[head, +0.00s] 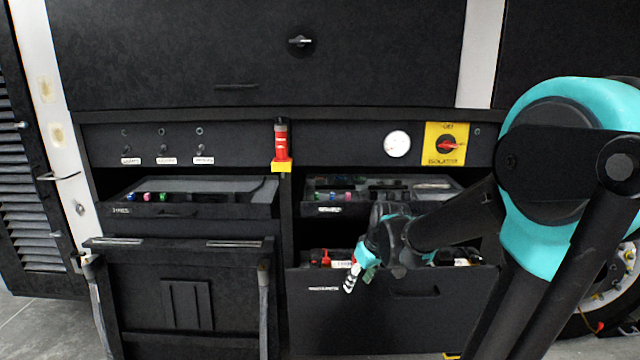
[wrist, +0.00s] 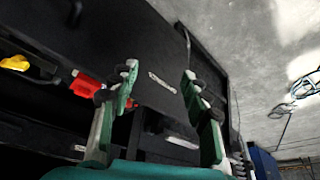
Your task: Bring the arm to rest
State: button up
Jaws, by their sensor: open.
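My arm reaches in from the right of the head view, bent at a large teal joint. My gripper (head: 358,273) hangs in front of the open lower right drawer (head: 400,300), near its top edge. In the wrist view my gripper (wrist: 160,82) has its two green fingers spread apart with nothing between them. Past the fingertips is a dark panel with a white label. Whether the gripper touches the drawer, I cannot tell.
The upper right drawer (head: 330,209) and upper left drawer (head: 190,210) stand open with small items inside. A red torch-like object (head: 281,140) sits on a yellow bracket (head: 282,167). A yellow isolator plate (head: 445,144) and a gauge (head: 397,144) are on the panel.

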jog(key=s+d+f+m+h, duration=0.1)
jog(key=s+d+f+m, duration=0.2)
jog(key=s, duration=0.4)
jog(key=s+d+f+m+h, duration=0.1)
jog(key=s+d+f+m, duration=0.2)
jog(key=s, duration=0.4)
jog(key=shift+d+f+t, duration=0.3)
jog(key=shift+d+f, duration=0.25)
jog(key=shift+d, duration=0.5)
